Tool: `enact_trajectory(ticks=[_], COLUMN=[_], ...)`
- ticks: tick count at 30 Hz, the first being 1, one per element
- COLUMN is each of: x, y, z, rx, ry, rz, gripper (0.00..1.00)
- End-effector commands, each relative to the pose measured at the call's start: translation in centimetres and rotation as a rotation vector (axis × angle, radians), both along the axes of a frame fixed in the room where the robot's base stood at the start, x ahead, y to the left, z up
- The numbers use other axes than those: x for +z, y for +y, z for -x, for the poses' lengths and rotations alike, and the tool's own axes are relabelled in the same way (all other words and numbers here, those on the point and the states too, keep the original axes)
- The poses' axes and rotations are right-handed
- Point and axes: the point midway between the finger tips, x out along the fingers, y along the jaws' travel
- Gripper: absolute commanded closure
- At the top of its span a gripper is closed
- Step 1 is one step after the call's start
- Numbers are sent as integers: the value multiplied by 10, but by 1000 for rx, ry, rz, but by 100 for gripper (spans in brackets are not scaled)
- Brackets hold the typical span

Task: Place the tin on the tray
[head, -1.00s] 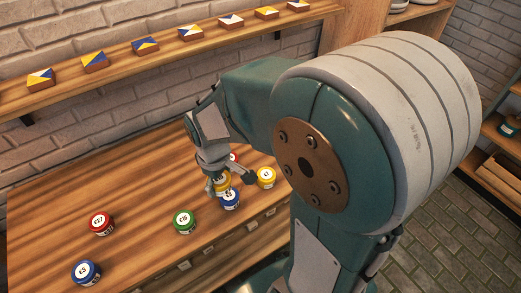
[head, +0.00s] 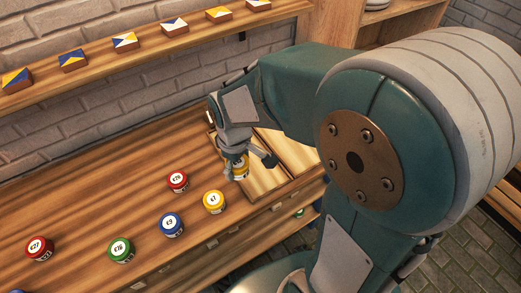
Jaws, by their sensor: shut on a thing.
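My gripper (head: 245,162) is shut on a yellow tin (head: 240,171) with a pale label. The fingers hide part of the tin. It is over or at the left edge of a light wooden tray (head: 293,158) at the right end of the bench. I cannot tell whether the tin touches the tray. My arm hides part of the tray.
A shelf (head: 100,77) with patterned blocks runs along the brick wall behind.

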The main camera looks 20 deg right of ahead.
Motion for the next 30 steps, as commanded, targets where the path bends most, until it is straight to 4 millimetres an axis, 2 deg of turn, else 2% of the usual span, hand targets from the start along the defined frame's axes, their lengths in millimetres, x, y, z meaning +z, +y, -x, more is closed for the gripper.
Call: enact_trajectory(ticks=[5,17,25,30], x=[-3,-38,-77,-92], y=[-2,-33,-48,-52], z=[-7,-77,-111,-123], rx=[0,-2,0,2], ry=[0,3,3,-1], rz=[0,0,-2,-1], gripper=[76,76,76,76])
